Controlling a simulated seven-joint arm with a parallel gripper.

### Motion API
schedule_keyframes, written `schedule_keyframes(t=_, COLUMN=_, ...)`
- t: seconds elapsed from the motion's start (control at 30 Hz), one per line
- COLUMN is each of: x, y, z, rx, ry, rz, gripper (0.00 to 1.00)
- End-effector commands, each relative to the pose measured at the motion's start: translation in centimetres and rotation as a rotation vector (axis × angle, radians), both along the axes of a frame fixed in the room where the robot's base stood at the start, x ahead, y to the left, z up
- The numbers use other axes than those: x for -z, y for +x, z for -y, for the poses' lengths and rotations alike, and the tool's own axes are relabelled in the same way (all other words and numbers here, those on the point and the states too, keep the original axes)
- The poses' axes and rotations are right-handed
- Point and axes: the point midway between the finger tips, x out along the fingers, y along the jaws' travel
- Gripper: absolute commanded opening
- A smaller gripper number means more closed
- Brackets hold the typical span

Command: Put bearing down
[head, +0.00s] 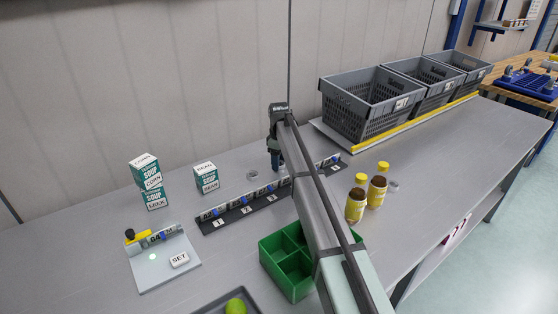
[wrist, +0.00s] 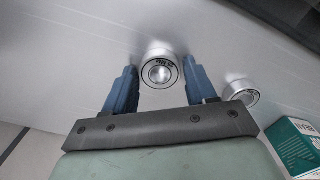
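In the wrist view a silver ring-shaped bearing (wrist: 162,72) with a dark marked face is between the two blue fingers of my gripper (wrist: 161,75). The fingers stand apart, one on each side, very close to its rim. I cannot tell whether they press on it, or whether it rests on the table or hangs just above. A second bearing (wrist: 240,92) lies on the table to the right, outside the fingers; a bearing (head: 252,175) also shows left of my gripper (head: 275,167) in the head view. There my gripper points down behind the rack, and the bearing between its fingers is hidden.
A dark numbered rack (head: 247,209) runs beside my gripper. Soup boxes (head: 206,178) stand left. Grey totes (head: 350,115) stand behind right.

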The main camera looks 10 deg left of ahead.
Motion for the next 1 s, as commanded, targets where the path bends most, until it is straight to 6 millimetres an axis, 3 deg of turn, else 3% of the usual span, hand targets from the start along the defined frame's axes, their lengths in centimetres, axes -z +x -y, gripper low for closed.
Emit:
schedule_keyframes(t=0.17, x=0.0, y=0.0, z=0.0, rx=0.000, ry=0.000, rz=0.000, gripper=0.73)
schedule_keyframes(t=0.53, x=-0.6, y=0.0, z=0.0, rx=0.000, ry=0.000, rz=0.001, gripper=0.74)
schedule_keyframes(t=1.0, x=-8.6, y=0.1, z=0.0, rx=0.000, ry=-0.001, rz=0.002, gripper=0.74)
